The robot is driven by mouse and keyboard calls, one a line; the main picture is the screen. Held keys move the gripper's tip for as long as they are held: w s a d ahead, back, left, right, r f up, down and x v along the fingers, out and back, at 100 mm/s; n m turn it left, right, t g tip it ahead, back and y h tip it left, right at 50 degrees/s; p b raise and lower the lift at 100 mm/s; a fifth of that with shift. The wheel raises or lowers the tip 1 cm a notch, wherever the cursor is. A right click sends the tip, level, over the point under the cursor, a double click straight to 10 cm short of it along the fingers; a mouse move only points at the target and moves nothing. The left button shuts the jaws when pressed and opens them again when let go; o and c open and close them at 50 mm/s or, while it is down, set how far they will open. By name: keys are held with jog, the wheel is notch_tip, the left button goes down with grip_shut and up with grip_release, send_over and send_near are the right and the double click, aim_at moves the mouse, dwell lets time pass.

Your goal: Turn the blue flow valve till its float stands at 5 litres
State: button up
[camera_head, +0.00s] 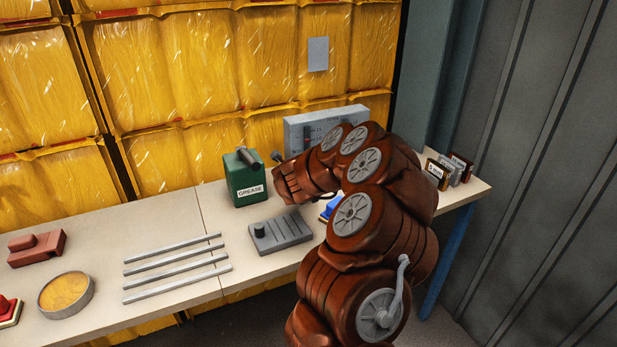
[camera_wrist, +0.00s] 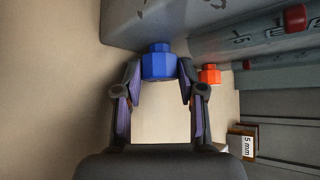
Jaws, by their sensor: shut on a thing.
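The blue flow valve (camera_wrist: 158,62) is a faceted blue knob on the face of a grey flow panel (camera_wrist: 150,20) in the wrist view. My gripper (camera_wrist: 160,78) is shut on it, with one finger against each side. The panel (camera_head: 300,132) stands at the back of the bench in the head view, partly behind my arm. Scale marks and numbers show on it in the wrist view, with a red float (camera_wrist: 295,18) by one scale. I see no blue float, so I cannot tell its reading.
An orange-red knob (camera_wrist: 209,75) sits close beside my right finger. A green grease can (camera_head: 246,185) stands left of my arm, a grey block (camera_head: 285,232) in front. Metal rods (camera_head: 175,270) lie further left. Small boxes (camera_head: 437,174) stand at the right end.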

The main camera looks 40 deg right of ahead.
dwell(0.3)
jog(key=o, duration=1.1)
jog(key=shift+o, duration=0.2)
jog(key=shift+r+p, duration=0.1)
jog(key=shift+p, duration=0.3)
